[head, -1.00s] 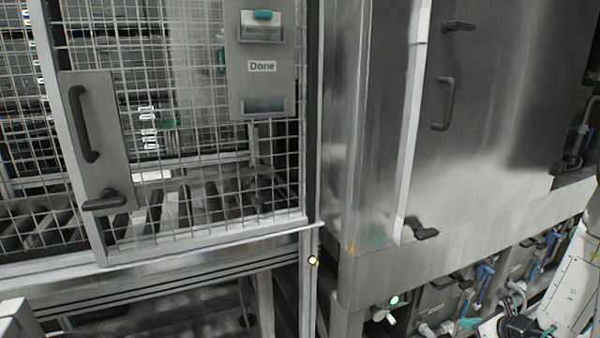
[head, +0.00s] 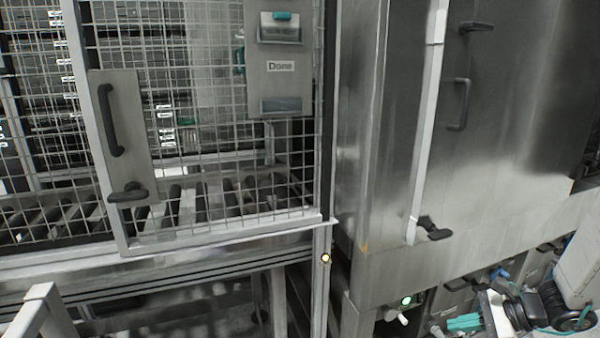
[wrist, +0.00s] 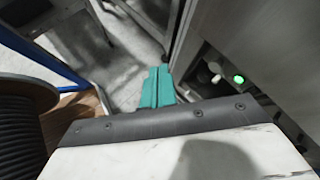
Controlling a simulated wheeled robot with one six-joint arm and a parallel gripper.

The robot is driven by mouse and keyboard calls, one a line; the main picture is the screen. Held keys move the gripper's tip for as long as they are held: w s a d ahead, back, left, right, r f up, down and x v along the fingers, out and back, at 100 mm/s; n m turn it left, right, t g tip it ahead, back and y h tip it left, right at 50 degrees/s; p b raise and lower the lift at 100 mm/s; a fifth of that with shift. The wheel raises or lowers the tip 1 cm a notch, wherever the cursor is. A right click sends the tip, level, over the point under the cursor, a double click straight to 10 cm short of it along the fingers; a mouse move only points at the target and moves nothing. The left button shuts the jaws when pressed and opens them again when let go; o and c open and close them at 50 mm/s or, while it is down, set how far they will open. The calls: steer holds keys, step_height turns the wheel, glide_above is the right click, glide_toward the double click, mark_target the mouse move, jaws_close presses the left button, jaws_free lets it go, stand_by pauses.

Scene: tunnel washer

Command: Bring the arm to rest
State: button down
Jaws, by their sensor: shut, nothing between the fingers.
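My gripper (head: 463,322) is at the lower right of the head view, its teal fingers small beside a pale plate. In the wrist view its two teal fingers (wrist: 157,88) are pressed together with nothing between them. They point out over the grey floor (wrist: 105,50), touching nothing I can see. My pale arm link (head: 583,262) shows at the right edge of the head view, in front of the lower part of the steel machine (head: 480,190).
A mesh gate (head: 215,110) with a black handle (head: 108,120) stands at left. A green light (head: 406,301) sits low on the machine, near my gripper, also in the wrist view (wrist: 239,79). A black ribbed reel (wrist: 25,115) is close at left there.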

steer(key=s+a+r+n+g+h, duration=0.2)
steer(key=s+a+r+n+h, duration=0.2)
steer(key=s+r+n, duration=0.6)
steer(key=s+a+r+n+g+h, duration=0.1)
steer(key=s+a+r+n+h, duration=0.4)
steer(key=s+r+n, duration=0.5)
steer(key=shift+s+a+r+g, duration=0.4)
steer(key=shift+a+r, duration=1)
steer(key=shift+r, duration=0.25)
